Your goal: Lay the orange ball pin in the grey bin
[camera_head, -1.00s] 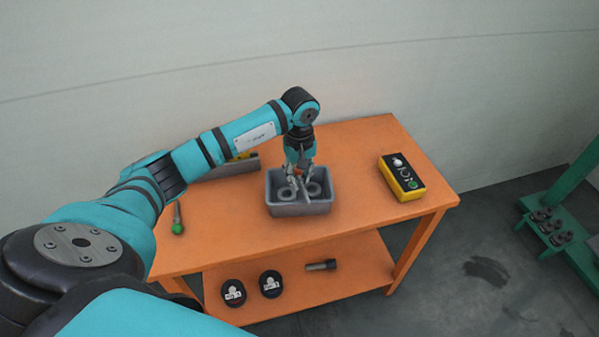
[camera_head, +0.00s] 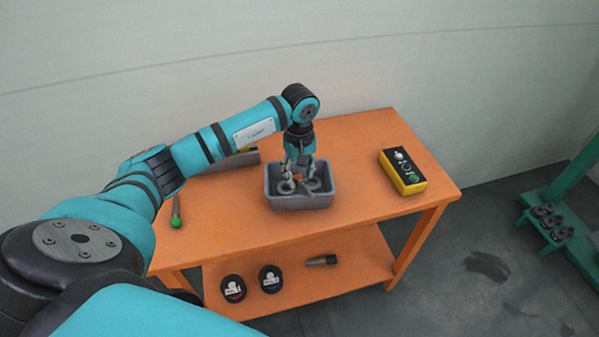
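The grey bin (camera_head: 302,203) stands on the orange table and holds grey rings (camera_head: 286,187). My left gripper (camera_head: 298,172) points down into the bin, with its fingers spread apart. The orange ball pin (camera_head: 299,178) shows as a small orange end in the bin, below and between the fingers. Its thin shaft seems to slant toward the front right of the bin, partly hard to make out. My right gripper is out of view.
A green-ended pin (camera_head: 176,221) lies at the table's left. A yellow and black control box (camera_head: 402,173) is at the right. A grey container (camera_head: 232,163) stands partly behind my arm. The lower shelf holds two black round items (camera_head: 270,279) and a dark cylinder (camera_head: 321,260).

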